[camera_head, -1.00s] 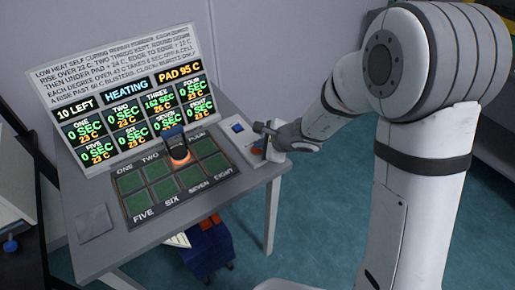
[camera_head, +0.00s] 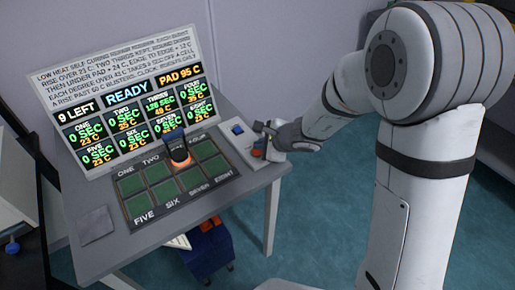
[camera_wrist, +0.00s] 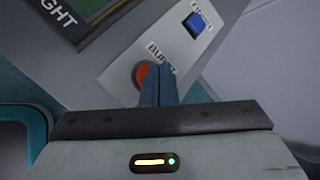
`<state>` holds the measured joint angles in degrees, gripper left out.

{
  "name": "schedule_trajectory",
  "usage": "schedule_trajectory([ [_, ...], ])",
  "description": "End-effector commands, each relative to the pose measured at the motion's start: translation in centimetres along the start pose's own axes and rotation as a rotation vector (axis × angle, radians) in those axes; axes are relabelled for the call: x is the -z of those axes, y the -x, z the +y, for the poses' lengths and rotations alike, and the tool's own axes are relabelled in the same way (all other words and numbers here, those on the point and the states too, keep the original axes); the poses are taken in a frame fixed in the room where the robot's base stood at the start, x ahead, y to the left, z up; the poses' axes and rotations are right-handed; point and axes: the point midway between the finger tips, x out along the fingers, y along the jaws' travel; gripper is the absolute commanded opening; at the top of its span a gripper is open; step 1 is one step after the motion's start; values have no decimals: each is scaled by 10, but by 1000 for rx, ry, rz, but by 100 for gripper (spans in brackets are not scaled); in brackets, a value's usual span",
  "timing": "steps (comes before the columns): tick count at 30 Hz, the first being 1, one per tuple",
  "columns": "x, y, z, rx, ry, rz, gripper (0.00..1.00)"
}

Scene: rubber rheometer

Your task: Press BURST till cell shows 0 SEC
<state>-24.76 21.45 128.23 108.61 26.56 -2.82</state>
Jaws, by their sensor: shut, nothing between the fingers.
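The red BURST button (camera_wrist: 142,76) sits on a grey panel in the wrist view, and partly shows in the head view (camera_head: 257,153). My gripper (camera_wrist: 158,78) is shut and empty, its blue-grey fingertips overlapping the button's right side; contact is unclear. In the head view my gripper (camera_head: 264,142) is at the console's right edge. The display (camera_head: 128,105) reads 9 LEFT, READY, PAD 95 C. Cell THREE shows about 128 SEC and 49 C, the digits being blurry; the other cells appear to show 0 SEC. A dark-handled pad (camera_head: 178,149) with an orange glow stands over the THREE cell area.
A blue button (camera_wrist: 195,23) lies farther up the same panel, also visible in the head view (camera_head: 237,128). The green cell grid (camera_head: 160,172) lies left of the panel. A grey square (camera_head: 95,225) is at the console's left. A blue bin (camera_head: 210,252) stands below.

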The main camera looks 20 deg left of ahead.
Motion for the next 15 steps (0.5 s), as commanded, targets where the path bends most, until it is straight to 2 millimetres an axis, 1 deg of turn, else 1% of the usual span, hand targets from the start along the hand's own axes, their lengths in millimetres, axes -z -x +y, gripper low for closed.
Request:
schedule_trajectory([
  [2,-2,3,-3,1,2,-1,0],
  [11,-3,3,-4,3,2,-2,0],
  [15,-7,8,-7,4,2,-3,0],
])
